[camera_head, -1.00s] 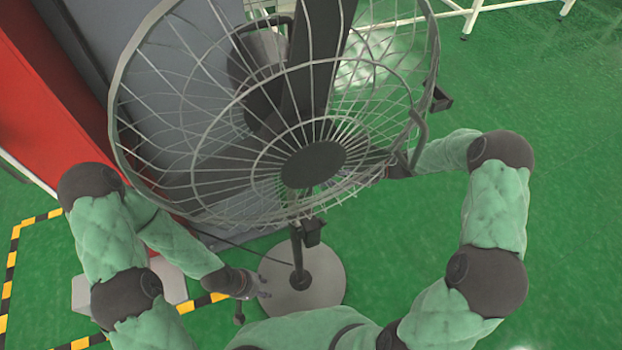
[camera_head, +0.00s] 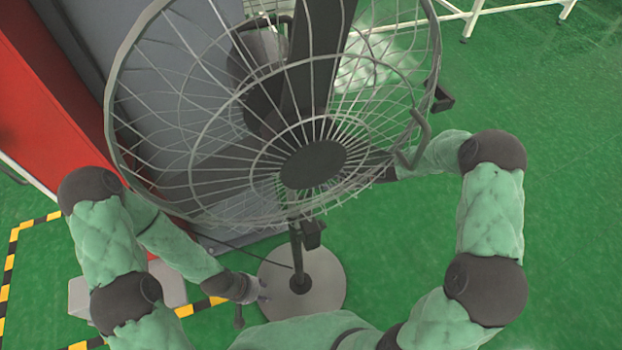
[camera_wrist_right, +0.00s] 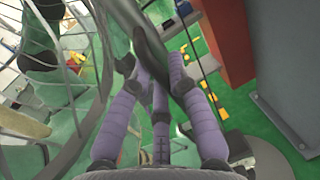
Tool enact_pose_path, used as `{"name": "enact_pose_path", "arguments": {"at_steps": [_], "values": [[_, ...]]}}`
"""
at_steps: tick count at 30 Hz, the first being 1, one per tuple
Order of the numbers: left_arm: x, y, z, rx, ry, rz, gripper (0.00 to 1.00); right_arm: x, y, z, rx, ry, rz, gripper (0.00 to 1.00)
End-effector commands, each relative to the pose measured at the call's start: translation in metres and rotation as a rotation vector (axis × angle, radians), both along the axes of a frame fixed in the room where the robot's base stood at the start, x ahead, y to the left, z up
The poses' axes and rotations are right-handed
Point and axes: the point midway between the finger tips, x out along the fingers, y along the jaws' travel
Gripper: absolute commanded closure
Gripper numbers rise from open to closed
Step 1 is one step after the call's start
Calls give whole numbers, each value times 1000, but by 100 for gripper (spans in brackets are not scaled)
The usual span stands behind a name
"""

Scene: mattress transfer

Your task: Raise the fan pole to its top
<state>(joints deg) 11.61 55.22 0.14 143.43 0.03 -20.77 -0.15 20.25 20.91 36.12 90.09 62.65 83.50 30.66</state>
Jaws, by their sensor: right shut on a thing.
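The fan's wire cage with its dark hub (camera_head: 313,164) fills the upper middle of the head view. Its pole (camera_head: 297,255) stands upright below, with a dark knob (camera_head: 313,236), on a round grey base (camera_head: 325,285). My left gripper (camera_head: 262,289) is low beside the pole, over the left of the base; its finger opening is too small to tell. My right gripper is hidden behind the cage in the head view. In the right wrist view my right gripper (camera_wrist_right: 160,80) is shut around the dark grey fan pole (camera_wrist_right: 125,20), with the cage (camera_wrist_right: 85,80) to the left.
A grey cabinet (camera_head: 90,50) and a red panel (camera_head: 45,110) stand close on the left and behind the fan. Yellow-black floor tape (camera_head: 12,250) runs at left. A cable (camera_head: 240,247) lies behind the base. Green floor (camera_head: 570,200) is clear on the right.

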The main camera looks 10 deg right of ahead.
Motion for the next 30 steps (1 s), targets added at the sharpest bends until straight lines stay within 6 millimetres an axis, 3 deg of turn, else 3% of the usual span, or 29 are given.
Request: {"name": "enact_pose_path", "arguments": {"at_steps": [8, 14, 30], "values": [[0, 0, 7, 0, 0, 0, 60, 0, 0, 8, 0, -1, -1, 100], [0, 0, 25, 0, 0, 0, 60, 1, 0, 27, 1, -2, -1, 100], [0, 0, 111, 0, 0, 0, 60, 1, -1, 121, 2, -5, -2, 100]]}}
